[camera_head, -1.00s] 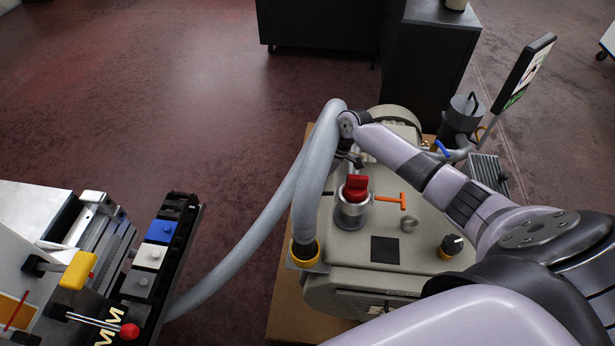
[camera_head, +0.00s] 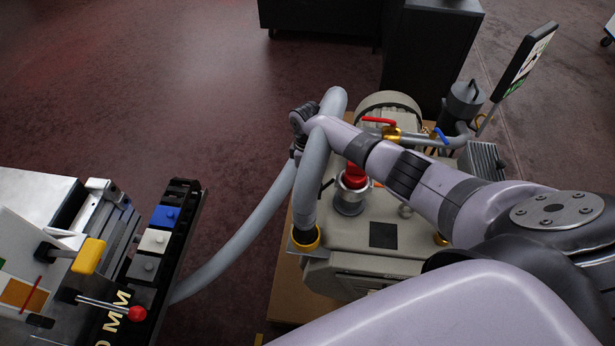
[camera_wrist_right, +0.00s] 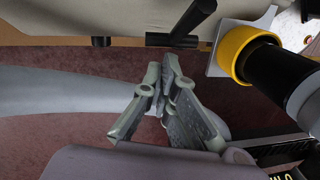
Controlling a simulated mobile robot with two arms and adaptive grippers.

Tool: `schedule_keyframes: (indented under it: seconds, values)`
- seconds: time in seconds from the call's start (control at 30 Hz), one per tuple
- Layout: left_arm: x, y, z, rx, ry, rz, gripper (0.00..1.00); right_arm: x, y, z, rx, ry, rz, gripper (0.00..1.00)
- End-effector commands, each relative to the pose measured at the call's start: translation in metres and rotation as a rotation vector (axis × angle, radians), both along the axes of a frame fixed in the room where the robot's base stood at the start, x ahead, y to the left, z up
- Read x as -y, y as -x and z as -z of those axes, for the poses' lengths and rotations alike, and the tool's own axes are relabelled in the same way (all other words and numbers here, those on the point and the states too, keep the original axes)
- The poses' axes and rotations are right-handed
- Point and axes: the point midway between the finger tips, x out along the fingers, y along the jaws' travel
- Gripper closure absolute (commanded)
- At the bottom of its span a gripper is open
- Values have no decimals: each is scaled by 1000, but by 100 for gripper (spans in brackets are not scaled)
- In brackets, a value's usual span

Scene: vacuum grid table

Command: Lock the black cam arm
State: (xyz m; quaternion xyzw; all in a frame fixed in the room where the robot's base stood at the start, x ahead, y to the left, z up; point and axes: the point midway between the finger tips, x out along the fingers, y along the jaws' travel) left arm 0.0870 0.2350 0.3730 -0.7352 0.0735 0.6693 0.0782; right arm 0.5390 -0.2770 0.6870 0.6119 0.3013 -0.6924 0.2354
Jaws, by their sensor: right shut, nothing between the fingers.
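A black lever (camera_wrist_right: 190,22) sticks out at the edge of the beige pump (camera_wrist_right: 90,18) in the right wrist view. I cannot tell for sure whether it is the black cam arm. Beside it, to the right, is a yellow ring (camera_wrist_right: 236,52) with a black hose cuff (camera_wrist_right: 285,75). My right gripper (camera_wrist_right: 163,78) is shut and empty, below and apart from the lever. In the head view my right wrist is left of the pump by the grey hose (camera_head: 313,165), with its fingers not clearly seen. My left gripper is out of view.
The grey hose runs from the pump to the grid table at left. That table carries a yellow-handled lever (camera_head: 88,256), a red-knobbed lever (camera_head: 137,313) and coloured blocks (camera_head: 165,216). On the pump are a red knob (camera_head: 354,178) and a red-handled valve (camera_head: 379,121). Open floor lies left.

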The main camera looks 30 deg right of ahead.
Motion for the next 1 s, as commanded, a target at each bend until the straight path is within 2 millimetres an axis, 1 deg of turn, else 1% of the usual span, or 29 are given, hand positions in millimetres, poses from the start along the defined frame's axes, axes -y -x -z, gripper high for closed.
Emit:
schedule_keyframes:
  seconds: [0.63, 0.73, 0.87, 0.97, 1.0]
  values:
    - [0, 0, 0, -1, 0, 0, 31, 1, 1, 4, 1, -2, -1, 100]
    - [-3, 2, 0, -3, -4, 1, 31, 1, 1, 3, 1, -2, -1, 100]
    - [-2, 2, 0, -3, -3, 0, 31, 2, -1, -7, 4, -2, -1, 100]
    - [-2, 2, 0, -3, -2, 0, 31, 3, -4, -24, 5, -2, -1, 100]
    - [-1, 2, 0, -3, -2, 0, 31, 3, -5, -32, 6, -2, -3, 100]
